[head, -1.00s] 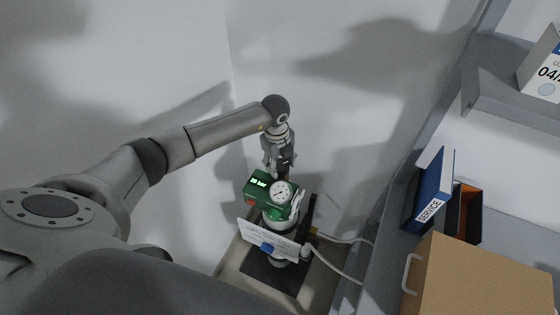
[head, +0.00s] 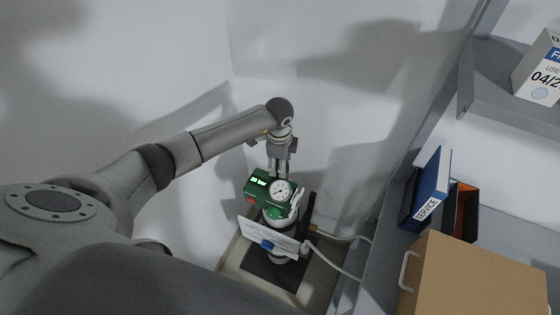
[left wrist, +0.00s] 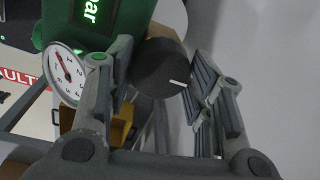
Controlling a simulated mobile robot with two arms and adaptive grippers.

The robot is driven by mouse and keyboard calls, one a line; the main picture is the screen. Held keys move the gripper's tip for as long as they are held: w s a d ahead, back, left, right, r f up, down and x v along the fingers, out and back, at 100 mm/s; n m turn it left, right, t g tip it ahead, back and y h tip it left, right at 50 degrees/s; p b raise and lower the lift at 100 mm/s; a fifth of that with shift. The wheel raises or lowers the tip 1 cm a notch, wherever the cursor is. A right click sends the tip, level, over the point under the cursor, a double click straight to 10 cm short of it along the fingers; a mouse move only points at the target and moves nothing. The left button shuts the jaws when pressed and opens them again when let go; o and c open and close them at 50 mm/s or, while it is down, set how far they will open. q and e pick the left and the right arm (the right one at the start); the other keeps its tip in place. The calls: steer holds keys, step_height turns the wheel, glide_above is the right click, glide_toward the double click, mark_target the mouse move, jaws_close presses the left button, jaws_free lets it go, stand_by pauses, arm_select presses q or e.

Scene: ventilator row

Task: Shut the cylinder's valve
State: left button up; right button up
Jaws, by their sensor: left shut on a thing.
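The cylinder stands upright in the corner, topped by a green valve head (head: 258,182) with a lit bar display and a round dial gauge (head: 281,190). The gauge also shows in the left wrist view (left wrist: 65,72). My left gripper (head: 279,167) points down onto the back of the valve head. In the left wrist view its fingers are around the black valve knob (left wrist: 162,68), which has a white mark on its rim, and it is shut on this knob. The knob is hidden in the head view. My right gripper is in neither view.
A white card (head: 268,240) hangs in front of the cylinder. A pale hose (head: 335,262) runs from it to the right. At right are a blue service binder (head: 428,190), a cardboard box (head: 475,285) and a grey shelf (head: 500,105). Walls stand close behind.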

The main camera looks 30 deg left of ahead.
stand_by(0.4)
arm_select(q)
steer(key=o, duration=0.7)
steer(key=shift+o, duration=0.2)
steer(key=shift+r, duration=0.1)
step_height(320, 180, up, 12)
steer(key=shift+s, duration=0.4)
steer(key=shift+d, duration=0.15)
